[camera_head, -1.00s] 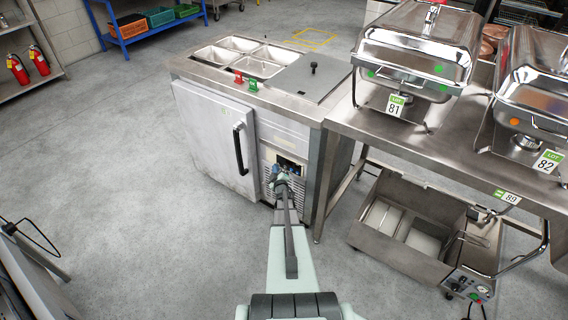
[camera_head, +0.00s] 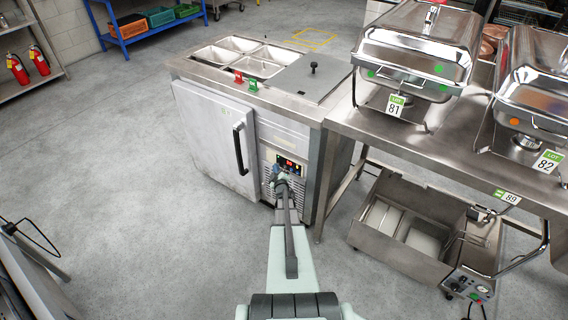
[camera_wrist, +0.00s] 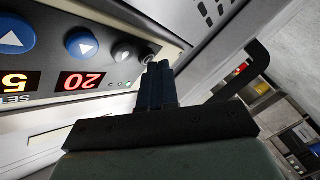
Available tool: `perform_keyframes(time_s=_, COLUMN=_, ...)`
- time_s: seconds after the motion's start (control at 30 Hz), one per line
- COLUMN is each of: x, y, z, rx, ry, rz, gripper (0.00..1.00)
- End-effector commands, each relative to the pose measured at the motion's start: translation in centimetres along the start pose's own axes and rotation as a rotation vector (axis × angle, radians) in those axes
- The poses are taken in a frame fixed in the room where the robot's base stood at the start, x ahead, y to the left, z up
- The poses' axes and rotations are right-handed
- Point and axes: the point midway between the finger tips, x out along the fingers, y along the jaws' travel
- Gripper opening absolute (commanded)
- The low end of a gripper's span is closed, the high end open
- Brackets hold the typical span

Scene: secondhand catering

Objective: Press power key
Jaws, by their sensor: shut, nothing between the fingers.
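The control panel (camera_head: 290,163) is on the front of the steel refrigerated counter (camera_head: 312,135), right of its door. In the wrist view the panel shows upside down. It has blue arrow keys (camera_wrist: 82,44), a small grey round key (camera_wrist: 123,53) that looks like the power key, and lit red digits "20" (camera_wrist: 82,81) and "5". Small green lights glow near the digits. My gripper (camera_wrist: 158,72) is shut and empty. Its tips are close beside the grey key; I cannot tell whether they touch the panel. In the head view my gripper (camera_head: 277,176) is at the panel's lower left.
The counter door (camera_head: 215,140) has a black handle (camera_head: 240,149) left of my gripper. A steel table (camera_head: 430,150) with chafing dishes stands to the right, with a fryer (camera_head: 410,225) below.

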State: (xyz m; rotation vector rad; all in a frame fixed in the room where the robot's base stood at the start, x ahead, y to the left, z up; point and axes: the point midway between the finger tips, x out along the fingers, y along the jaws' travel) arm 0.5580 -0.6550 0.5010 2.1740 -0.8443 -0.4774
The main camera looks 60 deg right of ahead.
Motion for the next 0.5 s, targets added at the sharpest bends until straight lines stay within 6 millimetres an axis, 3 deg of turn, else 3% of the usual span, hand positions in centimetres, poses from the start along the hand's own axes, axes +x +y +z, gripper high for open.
perform_keyframes(time_s=0.5, x=-0.7, y=-0.49, z=-0.5, rx=0.0, ry=0.0, rz=0.0, gripper=0.0)
